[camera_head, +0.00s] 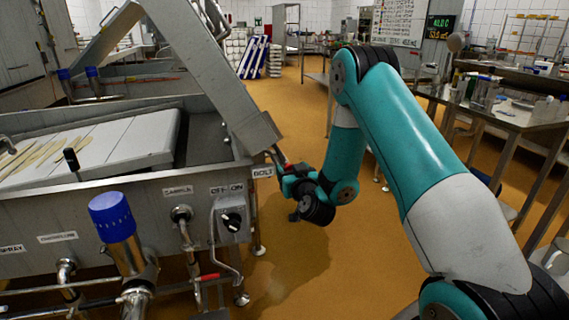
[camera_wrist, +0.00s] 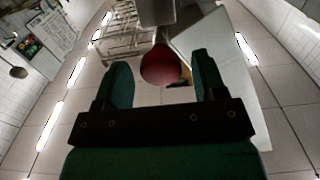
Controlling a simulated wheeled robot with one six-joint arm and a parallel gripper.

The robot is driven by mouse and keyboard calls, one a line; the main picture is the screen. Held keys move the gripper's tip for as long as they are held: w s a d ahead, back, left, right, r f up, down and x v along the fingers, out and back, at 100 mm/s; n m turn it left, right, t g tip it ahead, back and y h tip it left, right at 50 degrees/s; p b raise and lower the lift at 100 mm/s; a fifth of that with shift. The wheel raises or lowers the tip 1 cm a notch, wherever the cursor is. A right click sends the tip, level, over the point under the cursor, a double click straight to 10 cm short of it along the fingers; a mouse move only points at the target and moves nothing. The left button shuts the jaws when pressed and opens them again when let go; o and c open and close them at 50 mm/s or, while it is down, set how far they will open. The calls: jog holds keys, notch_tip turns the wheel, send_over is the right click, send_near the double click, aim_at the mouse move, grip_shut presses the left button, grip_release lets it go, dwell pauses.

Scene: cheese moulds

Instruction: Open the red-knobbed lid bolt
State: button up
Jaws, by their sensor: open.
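The lid bolt's red knob (camera_wrist: 165,66) shows in the wrist view, just past and between the two fingertips of my gripper (camera_wrist: 160,75). The fingers are apart, with a gap on each side of the knob. In the head view, my gripper (camera_head: 284,172) is at the right end of the steel vat, beside the BOLT label (camera_head: 262,172). A small red spot, likely the knob (camera_head: 287,166), shows at the gripper there. The bolt's rod is mostly hidden by my gripper. The slanted steel lid arm (camera_head: 210,75) comes down to the vat corner just above.
The steel vat (camera_head: 130,200) fills the left, with a blue-capped valve (camera_head: 113,217), pipes and an OFF-ON switch box (camera_head: 231,219) on its front. A steel table (camera_head: 515,118) stands at the right. The orange floor (camera_head: 290,110) between them is clear.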

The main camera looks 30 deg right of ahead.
jog(key=shift+w+d, duration=0.15)
jog(key=shift+w, duration=0.4)
grip_shut()
jog(key=shift+s+a+f, duration=0.1)
jog(key=shift+s+a, duration=0.1)
jog(key=b+v, duration=0.1)
jog(key=v, duration=0.4)
grip_release()
jog(key=shift+d, duration=0.1)
